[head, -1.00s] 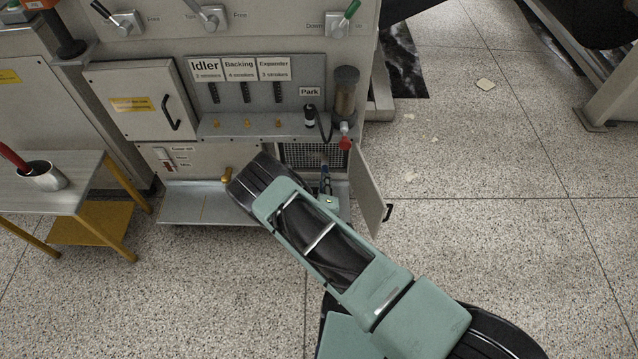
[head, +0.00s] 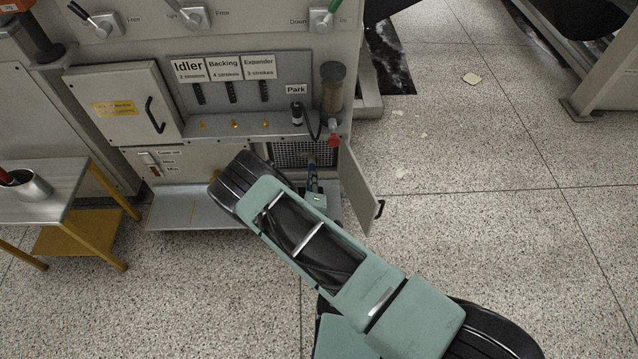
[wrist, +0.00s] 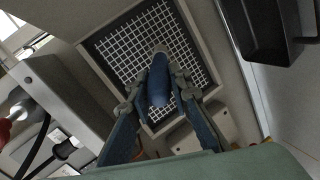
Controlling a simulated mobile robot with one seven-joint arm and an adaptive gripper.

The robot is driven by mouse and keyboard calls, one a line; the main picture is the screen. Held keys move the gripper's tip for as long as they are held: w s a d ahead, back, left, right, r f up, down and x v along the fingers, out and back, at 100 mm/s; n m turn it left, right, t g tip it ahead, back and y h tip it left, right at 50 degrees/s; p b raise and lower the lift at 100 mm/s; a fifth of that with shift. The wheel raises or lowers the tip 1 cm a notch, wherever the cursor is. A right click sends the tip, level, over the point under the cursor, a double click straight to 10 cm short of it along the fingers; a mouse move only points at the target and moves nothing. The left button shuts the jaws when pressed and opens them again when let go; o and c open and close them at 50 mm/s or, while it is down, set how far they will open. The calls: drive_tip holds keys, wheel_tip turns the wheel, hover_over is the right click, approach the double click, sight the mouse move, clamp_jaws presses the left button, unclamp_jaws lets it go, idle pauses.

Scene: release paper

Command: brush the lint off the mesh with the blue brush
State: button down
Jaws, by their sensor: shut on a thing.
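The mesh (wrist: 122,45) is a pale grid over a dark opening in a light square frame, ahead of my gripper in the wrist view. It also shows in the head view (head: 290,152) inside the open compartment. My gripper (wrist: 160,92) is shut on the blue brush (wrist: 158,82), whose rounded handle points back toward the wrist camera. The brush's far end overlaps the mesh in the picture; I cannot tell whether it touches. My arm hides much of the gripper in the head view (head: 313,180). I cannot make out any lint on the mesh.
The compartment door (head: 360,192) stands open to the right, with a black handle. A small table (head: 62,190) with a metal cup (head: 28,185) is at the left. The floor to the right is mostly clear.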

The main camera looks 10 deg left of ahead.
drive_tip(key=a+b, duration=0.1)
drive_tip(key=a, duration=0.1)
drive_tip(key=s+a, duration=0.1)
drive_tip(key=a, duration=0.1)
drive_tip(key=shift+a+r+b, duration=0.1)
drive_tip(key=shift+a+b, duration=0.25)
drive_tip(key=shift+a, duration=0.05)
drive_tip(key=shift+s, duration=0.1)
drive_tip(key=s+d, duration=0.1)
drive_tip(key=s, duration=0.4)
drive_tip(key=shift+s+d+p, duration=0.3)
drive_tip(key=shift+s+p, duration=0.1)
drive_tip(key=shift+s, duration=0.1)
drive_tip(key=shift+s+d, duration=0.2)
drive_tip(key=shift+s, duration=0.5)
drive_tip(key=shift+s+d, duration=0.15)
drive_tip(key=shift+s, duration=0.55)
